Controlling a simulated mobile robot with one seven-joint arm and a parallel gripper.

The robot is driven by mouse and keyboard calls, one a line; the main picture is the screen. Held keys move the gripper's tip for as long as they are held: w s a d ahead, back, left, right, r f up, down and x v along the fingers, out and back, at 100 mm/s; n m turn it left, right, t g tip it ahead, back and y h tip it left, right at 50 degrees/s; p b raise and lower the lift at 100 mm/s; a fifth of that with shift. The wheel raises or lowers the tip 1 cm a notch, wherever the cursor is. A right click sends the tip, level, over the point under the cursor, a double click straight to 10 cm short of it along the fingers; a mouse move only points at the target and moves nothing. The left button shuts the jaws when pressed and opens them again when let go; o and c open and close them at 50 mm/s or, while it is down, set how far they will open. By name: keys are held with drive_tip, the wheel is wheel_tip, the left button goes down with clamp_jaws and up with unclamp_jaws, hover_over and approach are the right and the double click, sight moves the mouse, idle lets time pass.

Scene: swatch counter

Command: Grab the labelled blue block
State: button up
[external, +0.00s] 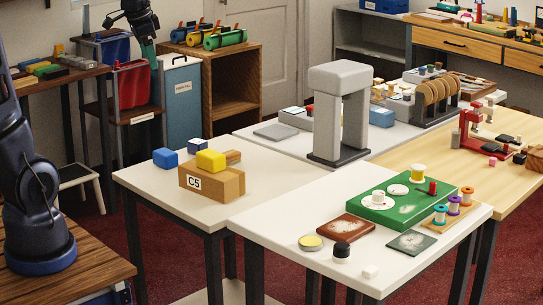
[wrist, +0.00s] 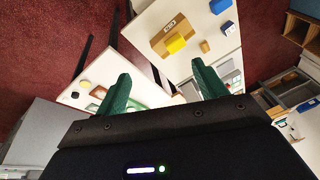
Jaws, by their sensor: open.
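A bright blue block (external: 165,158) stands on the left white table, left of a cardboard box (external: 235,186) marked C5. A smaller, darker blue block (external: 197,146) with a pale patch, perhaps a label, stands behind the box and is partly hidden by it. In the wrist view a larger blue block (wrist: 220,5) and a smaller one (wrist: 227,28) lie right of the box; no label is readable on either. My gripper (wrist: 162,75) is open and empty, its green fingers apart. In the external view it hangs at the upper left, well away from the blocks.
A grey arch (external: 340,110) stands on the table behind. A red bin (external: 132,85) and blue panel (external: 182,95) are near my gripper. The left table's front is clear.

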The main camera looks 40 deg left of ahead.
drive_tip(key=w+a+f+m+g, duration=0.1)
drive_tip(key=w+a+f+m, duration=0.15)
drive_tip(key=w, duration=0.45)
drive_tip(key=w+a+f+m, duration=0.1)
drive_tip(key=w+a, duration=0.3)
drive_tip(key=w, duration=0.4)
drive_tip(key=m+g, duration=0.2)
drive_tip(key=m, duration=0.6)
hover_over(197, 141)
drive_tip(key=s, duration=0.1)
drive_tip(key=shift+h, duration=0.3)
wheel_tip(197, 141, down, 29)
wheel_tip(197, 141, down, 5)
drive_tip(key=shift+d+f, duration=0.1)
drive_tip(key=shift+f, duration=0.1)
drive_tip(key=shift+w+f, duration=0.25)
drive_tip(key=shift+f, duration=1.05)
drive_tip(key=shift+w+f, duration=0.2)
drive_tip(key=shift+f, duration=1.1)
drive_tip(key=c, duration=1.1)
